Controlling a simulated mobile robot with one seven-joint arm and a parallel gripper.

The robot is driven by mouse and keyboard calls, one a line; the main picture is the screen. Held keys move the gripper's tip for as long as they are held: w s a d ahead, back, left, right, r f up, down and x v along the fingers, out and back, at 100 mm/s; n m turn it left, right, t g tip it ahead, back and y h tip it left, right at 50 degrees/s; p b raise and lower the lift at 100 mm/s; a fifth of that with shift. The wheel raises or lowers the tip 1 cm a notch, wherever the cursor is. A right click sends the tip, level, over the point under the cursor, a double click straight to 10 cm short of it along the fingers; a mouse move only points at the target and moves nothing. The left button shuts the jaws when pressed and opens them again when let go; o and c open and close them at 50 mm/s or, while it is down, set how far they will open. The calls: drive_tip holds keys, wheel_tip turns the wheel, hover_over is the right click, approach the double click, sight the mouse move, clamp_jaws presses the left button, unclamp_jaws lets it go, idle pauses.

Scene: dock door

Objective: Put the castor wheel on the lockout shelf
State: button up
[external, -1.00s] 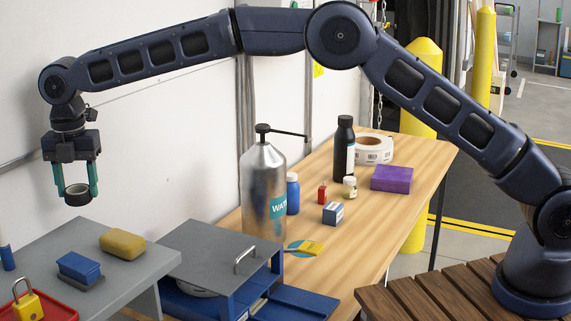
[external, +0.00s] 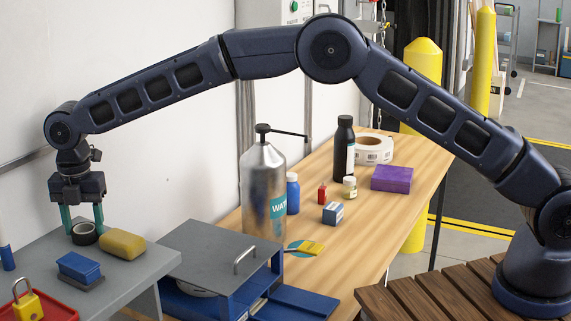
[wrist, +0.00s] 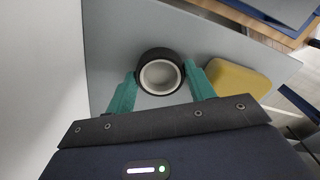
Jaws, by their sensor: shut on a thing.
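The castor wheel (external: 84,234) is a short black wheel with a pale round hub. In the wrist view the castor wheel (wrist: 160,72) lies flat between the two green fingers, its hub facing the camera. My gripper (external: 84,227) is shut on it and points straight down; it also shows in the wrist view (wrist: 160,78). The wheel is at the back of the grey lockout shelf (external: 130,270), at or just above its surface; I cannot tell whether it touches. The shelf also shows in the wrist view (wrist: 115,35).
A yellow sponge (external: 122,244) lies close right of the wheel. A blue block (external: 79,266), a yellow padlock (external: 27,305) and a red tray (external: 60,310) are nearer the front. A steel water bottle (external: 263,190) stands on the wooden bench (external: 385,235). A white wall is behind.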

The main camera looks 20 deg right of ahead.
drive_tip(key=shift+f, duration=0.1)
drive_tip(key=o, duration=1)
wheel_tip(320, 180, up, 12)
